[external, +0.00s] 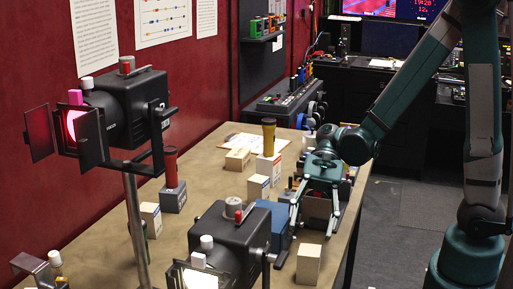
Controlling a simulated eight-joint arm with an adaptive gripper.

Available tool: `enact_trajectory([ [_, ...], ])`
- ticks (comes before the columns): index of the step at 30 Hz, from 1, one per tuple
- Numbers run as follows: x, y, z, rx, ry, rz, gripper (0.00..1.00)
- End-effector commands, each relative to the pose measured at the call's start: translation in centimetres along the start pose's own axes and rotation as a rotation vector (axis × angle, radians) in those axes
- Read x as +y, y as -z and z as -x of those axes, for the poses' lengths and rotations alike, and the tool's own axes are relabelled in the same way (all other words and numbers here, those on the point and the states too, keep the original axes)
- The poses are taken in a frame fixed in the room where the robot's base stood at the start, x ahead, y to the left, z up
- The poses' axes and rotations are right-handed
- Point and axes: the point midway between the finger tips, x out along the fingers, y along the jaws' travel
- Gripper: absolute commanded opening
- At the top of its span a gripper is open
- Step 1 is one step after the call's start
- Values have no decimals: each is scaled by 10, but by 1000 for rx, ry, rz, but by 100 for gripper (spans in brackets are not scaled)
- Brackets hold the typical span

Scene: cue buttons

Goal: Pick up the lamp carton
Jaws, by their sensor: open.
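My gripper (311,233) is open and points down over the right side of the table, its two fingers spread apart. A dark box with a reddish inside (316,208) shows between and behind the fingers; I cannot tell whether they touch it. Several small cartons stand on the table, and no label is readable, so I cannot tell which is the lamp carton. A pale carton (308,264) stands just in front of the gripper. Another pale carton (258,188) stands to its left, and one (151,218) stands at the far left.
A blue box (273,217) stands close left of my gripper. Black stage lamps (130,108) and (228,244) block part of the view. A wooden block (237,158), a red-capped object (172,180) and a brown-topped object (268,138) stand farther left and back. Bare tabletop (205,200) lies at left centre.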

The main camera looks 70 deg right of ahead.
Motion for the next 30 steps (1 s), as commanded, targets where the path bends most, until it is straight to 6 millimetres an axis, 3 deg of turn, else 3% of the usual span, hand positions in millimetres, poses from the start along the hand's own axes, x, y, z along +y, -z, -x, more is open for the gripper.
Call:
enact_trajectory([
  [9,6,16,-5,-117,-38,-105,51],
  [30,9,16,-10,-140,-50,-125,51],
])
